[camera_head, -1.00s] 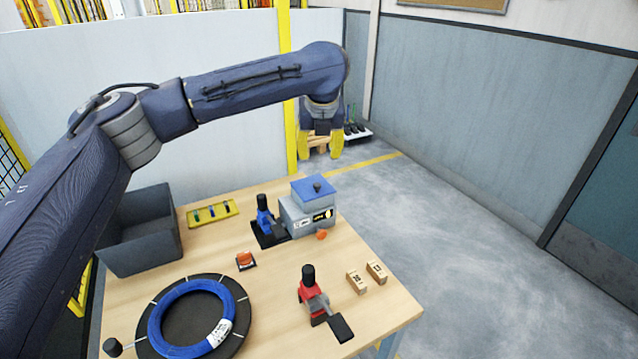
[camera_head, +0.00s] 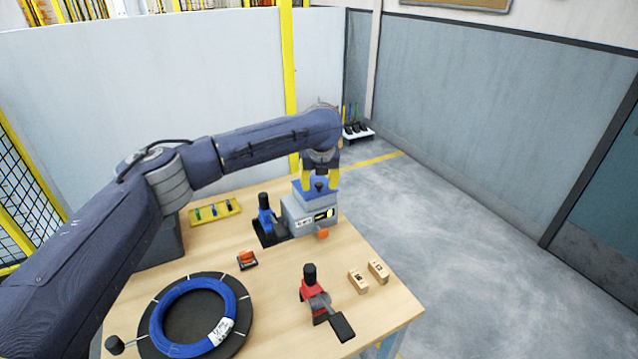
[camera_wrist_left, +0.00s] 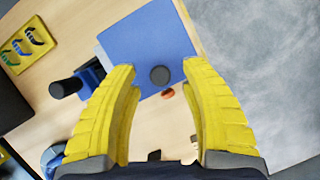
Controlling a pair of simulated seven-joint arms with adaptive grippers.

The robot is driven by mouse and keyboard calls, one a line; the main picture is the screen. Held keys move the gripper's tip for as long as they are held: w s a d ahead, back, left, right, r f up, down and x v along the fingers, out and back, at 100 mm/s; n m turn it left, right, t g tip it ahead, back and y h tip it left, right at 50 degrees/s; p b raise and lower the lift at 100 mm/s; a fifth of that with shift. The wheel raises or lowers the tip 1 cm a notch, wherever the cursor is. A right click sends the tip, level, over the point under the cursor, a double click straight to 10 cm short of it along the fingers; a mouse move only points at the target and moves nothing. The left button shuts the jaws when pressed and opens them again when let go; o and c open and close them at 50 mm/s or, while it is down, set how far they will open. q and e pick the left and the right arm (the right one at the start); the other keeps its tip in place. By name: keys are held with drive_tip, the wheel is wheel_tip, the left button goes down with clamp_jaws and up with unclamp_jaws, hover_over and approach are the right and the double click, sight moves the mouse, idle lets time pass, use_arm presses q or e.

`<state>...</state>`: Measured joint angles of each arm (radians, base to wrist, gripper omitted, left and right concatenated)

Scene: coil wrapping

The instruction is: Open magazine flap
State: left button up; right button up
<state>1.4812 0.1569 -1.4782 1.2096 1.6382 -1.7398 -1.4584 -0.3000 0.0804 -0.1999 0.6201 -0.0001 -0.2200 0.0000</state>
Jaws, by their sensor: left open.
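The magazine is a grey box (camera_head: 298,215) at the back right of the table. Its blue flap (camera_head: 328,192) lies on top, flat and closed as far as I can see, with a dark round knob (camera_head: 319,187) in it. My left gripper (camera_head: 320,178) is open just above the flap. In the left wrist view the blue flap (camera_wrist_left: 150,40) is below the yellow fingers (camera_wrist_left: 158,75), and the knob (camera_wrist_left: 159,75) shows between the fingertips. I cannot tell the remaining height; no finger visibly touches the knob. My right gripper is not in view.
A blue-handled clamp (camera_head: 265,215) stands close left of the magazine. An orange knob (camera_head: 322,233) is at its front. A red clamp (camera_head: 308,290), wooden blocks (camera_head: 358,281) and a blue coil (camera_head: 165,312) occupy the front. A yellow tray (camera_head: 215,212) lies at back left.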

use_arm(q)
drive_tip(key=shift+w+f, duration=0.15)
drive_tip(key=shift+f, duration=0.2)
drive_tip(key=shift+c, duration=0.2)
clamp_jaws()
idle(0.4)
